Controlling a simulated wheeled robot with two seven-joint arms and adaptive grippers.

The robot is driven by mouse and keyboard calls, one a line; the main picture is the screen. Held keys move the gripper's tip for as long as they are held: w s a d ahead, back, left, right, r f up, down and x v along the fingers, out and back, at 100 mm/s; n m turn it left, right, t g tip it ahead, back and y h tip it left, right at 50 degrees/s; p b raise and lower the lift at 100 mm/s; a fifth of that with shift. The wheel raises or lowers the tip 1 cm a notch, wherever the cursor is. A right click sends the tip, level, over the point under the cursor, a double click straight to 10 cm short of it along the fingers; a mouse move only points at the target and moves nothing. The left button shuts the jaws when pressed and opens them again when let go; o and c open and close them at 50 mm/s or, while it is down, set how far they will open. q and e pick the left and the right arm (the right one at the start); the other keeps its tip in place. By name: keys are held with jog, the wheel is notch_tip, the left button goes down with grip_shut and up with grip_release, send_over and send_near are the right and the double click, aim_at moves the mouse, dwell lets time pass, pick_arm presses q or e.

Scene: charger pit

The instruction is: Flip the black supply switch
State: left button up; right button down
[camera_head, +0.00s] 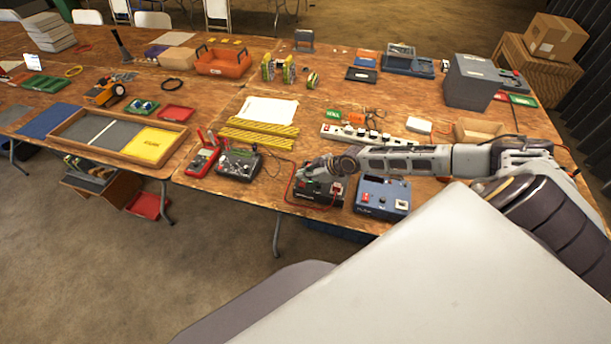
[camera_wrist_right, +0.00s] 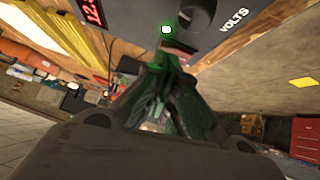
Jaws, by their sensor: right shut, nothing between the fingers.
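The black supply (camera_head: 318,194) stands at the table's front edge, with a small red part (camera_head: 338,188) on its front; I cannot tell whether this is the switch. My right gripper (camera_head: 306,172) is over its left part, empty and shut. In the right wrist view, a dark panel (camera_wrist_right: 130,18) with a red display (camera_wrist_right: 92,12), a black knob (camera_wrist_right: 197,15) and the word VOLTS fills the top. The shut fingertips (camera_wrist_right: 165,62) are just below a lit green-white light (camera_wrist_right: 166,29). They hide part of the panel edge; contact cannot be told. The left gripper is not in view.
A blue supply (camera_head: 383,197) stands right of the black one. A red multimeter (camera_head: 202,160) and a grey device with knobs (camera_head: 240,164) are to the left. A white power strip (camera_head: 355,136) lies behind. Red cable (camera_head: 290,188) loops beside the black supply.

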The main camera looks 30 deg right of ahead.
jog(key=shift+f, duration=0.1)
jog(key=shift+d+f+b, duration=0.1)
jog(key=shift+f+b, duration=0.15)
jog(key=shift+b, duration=0.25)
jog(key=shift+r, duration=0.1)
jog(key=shift+s+a+r+p, duration=0.1)
jog(key=shift+s+a+p, duration=0.45)
jog(key=shift+p, duration=0.7)
jog(key=shift+w, duration=0.1)
jog(key=shift+a+r, duration=0.1)
jog(key=shift+r, duration=0.1)
